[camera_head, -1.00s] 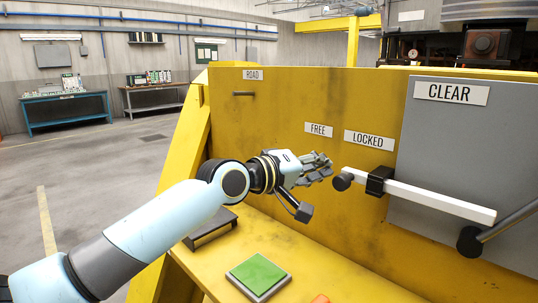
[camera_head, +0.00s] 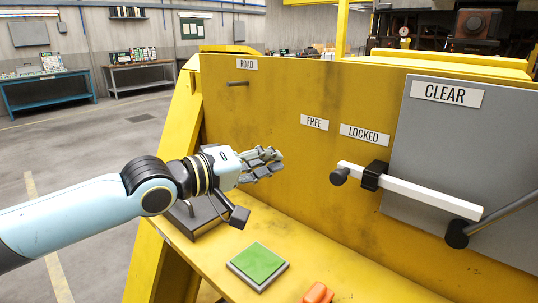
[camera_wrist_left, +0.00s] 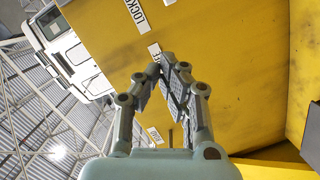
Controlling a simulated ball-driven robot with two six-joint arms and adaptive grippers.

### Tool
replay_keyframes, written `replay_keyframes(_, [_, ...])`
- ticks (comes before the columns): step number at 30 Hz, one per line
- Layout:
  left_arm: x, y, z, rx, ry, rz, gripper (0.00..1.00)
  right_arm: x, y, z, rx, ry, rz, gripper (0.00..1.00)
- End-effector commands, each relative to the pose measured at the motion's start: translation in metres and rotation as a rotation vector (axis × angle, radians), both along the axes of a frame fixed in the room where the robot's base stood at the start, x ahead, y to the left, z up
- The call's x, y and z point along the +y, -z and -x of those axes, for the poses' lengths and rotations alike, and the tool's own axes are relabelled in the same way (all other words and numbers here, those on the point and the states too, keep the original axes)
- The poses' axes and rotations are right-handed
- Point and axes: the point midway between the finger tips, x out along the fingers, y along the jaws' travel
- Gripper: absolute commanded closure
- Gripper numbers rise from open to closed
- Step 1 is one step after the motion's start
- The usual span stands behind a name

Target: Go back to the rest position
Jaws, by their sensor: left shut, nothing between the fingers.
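My left gripper (camera_head: 268,160) is shut and empty. It hangs in front of the yellow panel (camera_head: 280,95), above the yellow ledge, left of the white bar and apart from it. My left arm comes in from the left side of the head view. My right gripper is not in either view.
A white bar (camera_head: 430,196) with a black knob and black bracket runs across the panel to the grey CLEAR plate (camera_head: 435,140). A green pad (camera_head: 258,264) and an orange object (camera_head: 317,293) lie on the ledge (camera_head: 350,278). Workbenches (camera_head: 50,90) stand far back left.

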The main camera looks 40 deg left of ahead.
Motion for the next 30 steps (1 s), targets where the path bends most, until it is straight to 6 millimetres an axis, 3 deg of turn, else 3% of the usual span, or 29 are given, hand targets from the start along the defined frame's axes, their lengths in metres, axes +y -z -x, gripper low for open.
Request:
replay_keyframes(12, [0.0,0.001,0.0,0.002,0.0,-0.004,1.0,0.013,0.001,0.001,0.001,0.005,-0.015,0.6])
replay_keyframes(16, [-0.011,0.019,0.011,0.063,0.002,-0.099,1.0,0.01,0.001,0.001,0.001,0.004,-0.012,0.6])
replay_keyframes(20, [-0.031,0.063,0.047,0.234,0.039,-0.375,1.0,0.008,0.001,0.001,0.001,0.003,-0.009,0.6])
replay_keyframes(24, [-0.044,0.102,0.101,0.443,0.137,-0.687,1.0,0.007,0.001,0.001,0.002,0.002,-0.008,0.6])
replay_keyframes(30, [-0.048,0.126,0.167,0.664,0.302,-0.949,1.0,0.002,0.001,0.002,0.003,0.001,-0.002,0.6])
